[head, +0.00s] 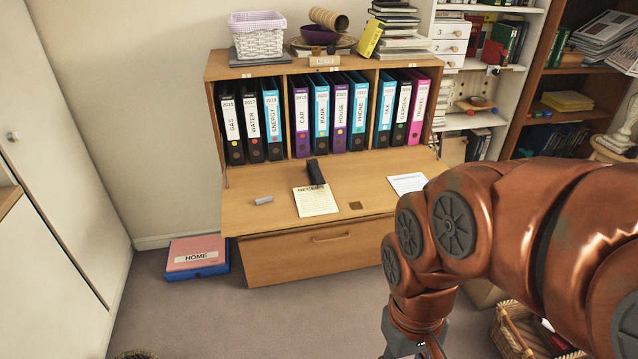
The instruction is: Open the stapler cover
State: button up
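A dark, narrow object that looks like the stapler (316,173) is on the fold-down desk top (240,220), at the back edge of a sheet headed "RECEIPT" (317,203). Whether its cover is open or closed is too small to tell. My gripper (408,342) is only partly in view at the bottom edge, below my copper-coloured arm. It is in front of the bureau, well apart from the stapler. Its fingertips are cut off by the frame, so its opening does not show.
A small grey block (263,200), a brown square (355,205) and a white paper (407,183) lie on the desk top. Several binders (300,120) stand behind. A wicker basket (510,335) is at lower right, a "HOME" box (196,255) at left. Floor in front is clear.

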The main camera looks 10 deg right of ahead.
aim_at(318, 177)
jog(key=u, duration=0.4)
jog(key=k, duration=0.5)
jog(key=u, duration=0.95)
jog(key=i, duration=1)
jog(key=z, duration=0.85)
jog(key=i, duration=0.3)
jog(key=z, duration=0.35)
